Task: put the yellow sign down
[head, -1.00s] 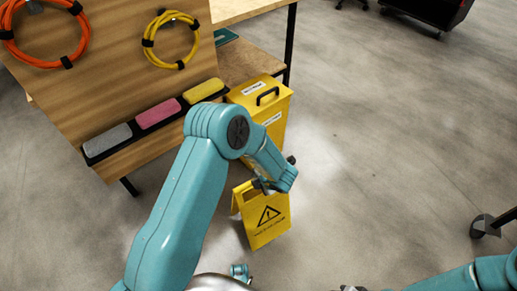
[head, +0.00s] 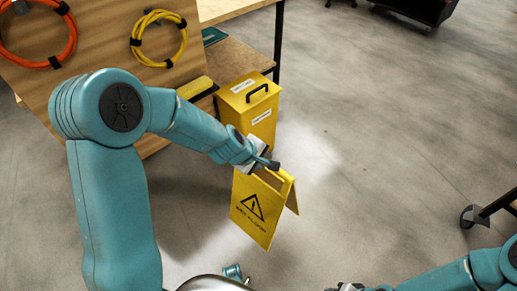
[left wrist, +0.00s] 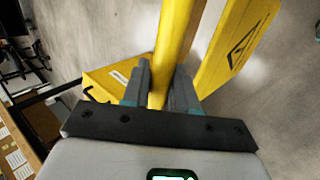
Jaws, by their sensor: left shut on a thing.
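The yellow sign (head: 252,212) is a folding A-shaped board with a black warning triangle, in the middle of the head view. It is roughly upright with its panels spread at the bottom. My left gripper (head: 268,164) is shut on its top edge. In the left wrist view the sign (left wrist: 234,45) passes between the two grey fingers of my left gripper (left wrist: 160,88). I cannot tell whether its lower edges touch the floor. My right gripper (head: 346,287) is only partly in view at the bottom edge, and its jaws are unclear.
A yellow box (head: 250,100) with a black handle stands just behind the sign, beside a wooden bench (head: 236,76). A board with orange (head: 40,62) and yellow (head: 158,38) coiled cables is at the left. The grey floor (head: 380,130) to the right is mostly clear.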

